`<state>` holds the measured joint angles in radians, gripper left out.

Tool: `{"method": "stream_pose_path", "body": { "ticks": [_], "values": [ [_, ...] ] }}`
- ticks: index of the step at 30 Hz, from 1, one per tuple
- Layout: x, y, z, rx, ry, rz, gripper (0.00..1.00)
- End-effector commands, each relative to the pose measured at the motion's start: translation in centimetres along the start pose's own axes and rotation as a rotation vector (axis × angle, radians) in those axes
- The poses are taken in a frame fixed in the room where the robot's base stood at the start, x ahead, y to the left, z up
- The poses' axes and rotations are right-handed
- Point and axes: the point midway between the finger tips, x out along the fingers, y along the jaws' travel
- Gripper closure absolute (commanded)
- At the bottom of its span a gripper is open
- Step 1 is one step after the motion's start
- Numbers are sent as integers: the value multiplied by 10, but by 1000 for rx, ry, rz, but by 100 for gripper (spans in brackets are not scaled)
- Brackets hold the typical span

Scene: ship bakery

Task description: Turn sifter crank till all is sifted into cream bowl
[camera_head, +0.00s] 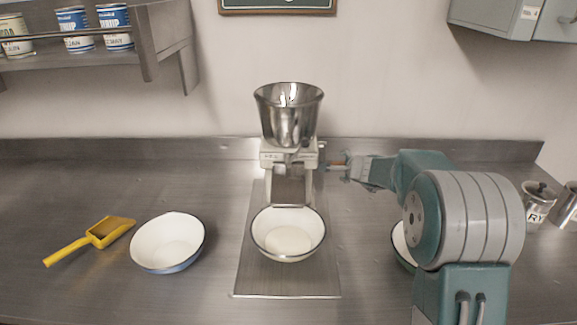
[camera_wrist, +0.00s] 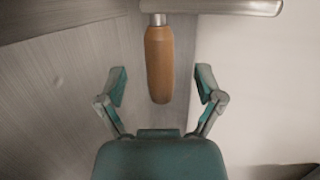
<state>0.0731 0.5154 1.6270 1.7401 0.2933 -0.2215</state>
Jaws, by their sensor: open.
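The sifter (camera_head: 290,125) has a shiny metal hopper on a pale body and stands at the back middle of the counter. Its crank has a wooden handle (camera_wrist: 159,65) on a metal arm (camera_wrist: 225,6). The cream bowl (camera_head: 289,248) sits under the sifter with some pale powder in its bottom. My gripper (camera_head: 345,167) is at the sifter's right side, by the crank. In the wrist view my gripper (camera_wrist: 160,87) is open, with one finger on each side of the wooden handle and gaps on both sides. The hopper's inside contents are unclear.
A white bowl with a blue outside (camera_head: 167,243) and a yellow scoop (camera_head: 92,240) lie at the left. Another bowl (camera_head: 401,247) is partly hidden behind my arm. A lidded metal canister (camera_head: 538,202) stands at the right. A shelf with cans (camera_head: 75,28) hangs upper left.

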Motion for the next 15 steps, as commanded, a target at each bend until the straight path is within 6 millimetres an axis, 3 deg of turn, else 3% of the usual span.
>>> {"method": "stream_pose_path", "body": {
  "ticks": [15],
  "values": [
    [-45, 0, -1, -1, 1, 0, 14]
  ]
}}
